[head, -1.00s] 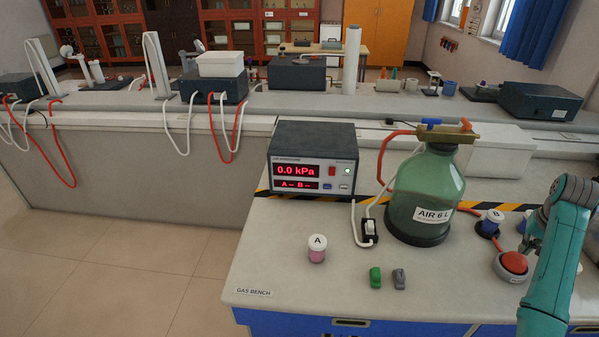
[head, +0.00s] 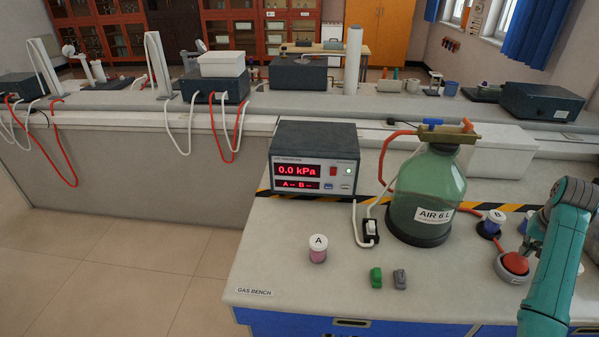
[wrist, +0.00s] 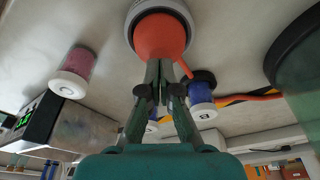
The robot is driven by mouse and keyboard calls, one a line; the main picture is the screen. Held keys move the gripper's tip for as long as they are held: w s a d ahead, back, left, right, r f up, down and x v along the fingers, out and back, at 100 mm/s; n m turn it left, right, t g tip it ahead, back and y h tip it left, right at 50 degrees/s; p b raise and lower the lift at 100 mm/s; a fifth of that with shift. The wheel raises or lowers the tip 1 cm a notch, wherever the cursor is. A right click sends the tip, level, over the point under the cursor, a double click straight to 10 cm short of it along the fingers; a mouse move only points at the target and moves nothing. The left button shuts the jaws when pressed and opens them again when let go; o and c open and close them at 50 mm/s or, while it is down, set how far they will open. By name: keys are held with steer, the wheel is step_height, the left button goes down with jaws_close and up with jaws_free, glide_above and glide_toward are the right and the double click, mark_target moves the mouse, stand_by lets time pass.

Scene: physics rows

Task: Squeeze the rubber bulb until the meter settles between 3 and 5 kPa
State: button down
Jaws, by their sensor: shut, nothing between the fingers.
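The red rubber bulb (head: 515,264) sits in a pale round holder at the bench's right, partly behind my arm. It shows orange-red at the top of the wrist view (wrist: 161,38). My gripper (wrist: 161,66) is shut and empty, its fingertips together at the bulb's near edge in that view. I cannot tell how firmly they touch it. In the head view my arm hides the fingers. The meter (head: 314,145) reads 0.0 kPa, with "A -- B --" on the lower line. The green bottle (head: 428,190), labelled AIR 6 L, stands between meter and bulb.
Blue jar B (head: 491,224) stands close behind the bulb. A green clip (head: 376,278) and a grey clip (head: 400,279) lie near the front edge.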

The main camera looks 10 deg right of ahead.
mark_target(520, 257)
steer(key=shift+f, duration=1.8)
steer(key=shift+r, duration=1.75)
steer(key=shift+f, duration=1.75)
steer(key=shift+r, duration=1.75)
steer(key=shift+f, duration=0.15)
